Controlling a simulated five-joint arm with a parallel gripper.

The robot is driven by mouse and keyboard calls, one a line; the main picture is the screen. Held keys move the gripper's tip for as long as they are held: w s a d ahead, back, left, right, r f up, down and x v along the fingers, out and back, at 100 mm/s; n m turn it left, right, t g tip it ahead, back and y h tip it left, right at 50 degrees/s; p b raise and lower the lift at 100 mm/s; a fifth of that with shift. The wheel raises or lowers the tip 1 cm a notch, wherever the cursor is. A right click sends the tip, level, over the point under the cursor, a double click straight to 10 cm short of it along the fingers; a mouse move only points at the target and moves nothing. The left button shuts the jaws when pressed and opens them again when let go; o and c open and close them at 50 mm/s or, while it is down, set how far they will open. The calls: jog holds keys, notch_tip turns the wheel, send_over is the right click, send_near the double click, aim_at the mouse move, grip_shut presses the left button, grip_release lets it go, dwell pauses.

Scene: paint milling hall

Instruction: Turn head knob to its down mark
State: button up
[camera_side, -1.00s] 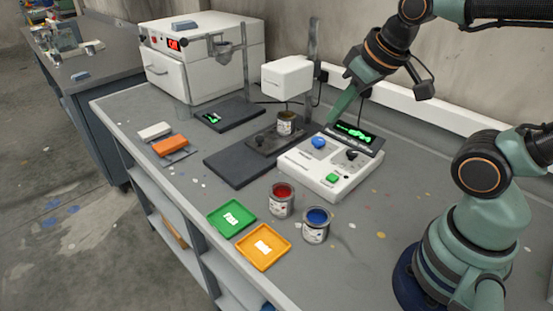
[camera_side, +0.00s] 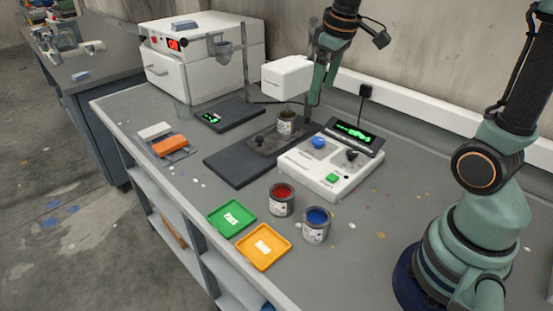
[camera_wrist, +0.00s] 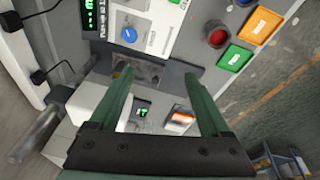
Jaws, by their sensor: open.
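The white control box (camera_side: 320,180) stands on the bench and carries a blue knob (camera_side: 319,142), a black knob (camera_side: 351,154) and a green button (camera_side: 332,178). I cannot read which knob is the head knob. In the wrist view the blue knob (camera_wrist: 129,35) shows a light pointer line; I cannot make out its marks. My gripper (camera_side: 315,100) hangs fingers down behind the control box, beside the white mill head (camera_side: 287,75). In the wrist view my gripper (camera_wrist: 158,75) is open with nothing held, and the blue knob lies beyond the left finger.
An open can (camera_side: 286,122) stands on the dark plate (camera_side: 232,168) under the mill head. A red paint can (camera_side: 281,204), a blue paint can (camera_side: 316,230), a green tray (camera_side: 231,219) and a yellow tray (camera_side: 263,248) are in front.

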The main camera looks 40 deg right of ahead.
aim_at(318, 140)
jog(key=w+d+f+n+g, duration=0.2)
jog(key=w+d+f+g, duration=0.1)
jog(key=w+d+f, duration=0.45)
jog(key=f, duration=0.4)
jog(key=s+d+f, duration=0.1)
jog(key=f, duration=0.7)
jog(key=shift+s+d+f, duration=0.1)
jog(key=shift+s+d, duration=0.1)
jog(key=shift+d, duration=0.05)
grip_shut()
